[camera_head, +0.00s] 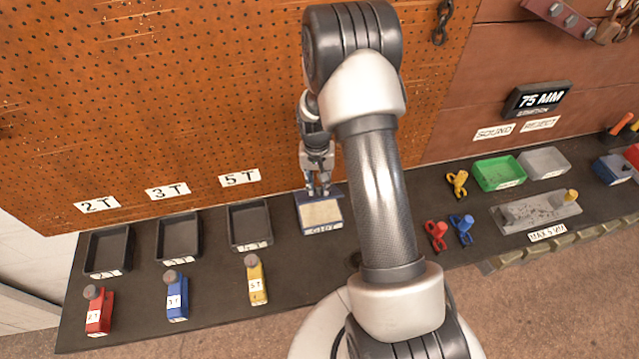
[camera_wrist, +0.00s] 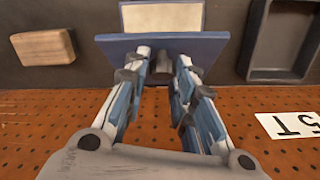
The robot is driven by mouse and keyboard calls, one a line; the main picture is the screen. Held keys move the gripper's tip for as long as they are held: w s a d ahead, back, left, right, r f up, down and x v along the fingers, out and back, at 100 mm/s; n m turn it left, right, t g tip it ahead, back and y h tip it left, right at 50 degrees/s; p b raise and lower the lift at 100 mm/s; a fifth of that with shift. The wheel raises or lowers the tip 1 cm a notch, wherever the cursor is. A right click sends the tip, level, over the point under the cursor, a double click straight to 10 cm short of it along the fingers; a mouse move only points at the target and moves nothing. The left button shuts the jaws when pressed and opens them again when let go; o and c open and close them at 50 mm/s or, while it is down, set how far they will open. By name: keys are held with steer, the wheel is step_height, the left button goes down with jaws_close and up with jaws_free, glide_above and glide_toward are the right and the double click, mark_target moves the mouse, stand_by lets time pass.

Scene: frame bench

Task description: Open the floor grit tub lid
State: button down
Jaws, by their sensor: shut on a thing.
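The grit tub (camera_head: 321,229) is a small blue box with a GRIT label on its front, on the dark bench against the pegboard. Its pale, sandy inside (camera_head: 320,212) shows in the head view and also in the wrist view (camera_wrist: 161,16). The blue lid (camera_wrist: 125,44) is raised at the tub's back edge, on the pegboard side. My gripper (camera_head: 318,191) is over that back edge. In the wrist view, my gripper (camera_wrist: 178,68) is shut on the lid's dark round knob (camera_wrist: 178,74); the fingertips partly hide it.
A black tray (camera_head: 249,226) stands just left of the tub, with more trays and coloured weights farther left. The wrist view shows a wooden block (camera_wrist: 43,47) beside the tub. The pegboard (camera_head: 200,110) rises close behind. My arm covers the bench right of the tub.

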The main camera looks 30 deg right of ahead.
steer(key=shift+w, duration=0.5)
steer(key=c, duration=1.8)
jaws_free()
steer(key=shift+o, duration=1.4)
steer(key=shift+w+f, duration=0.15)
steer(key=shift+w, duration=0.1)
steer(key=shift+o, duration=0.8)
steer(key=shift+s, duration=0.2)
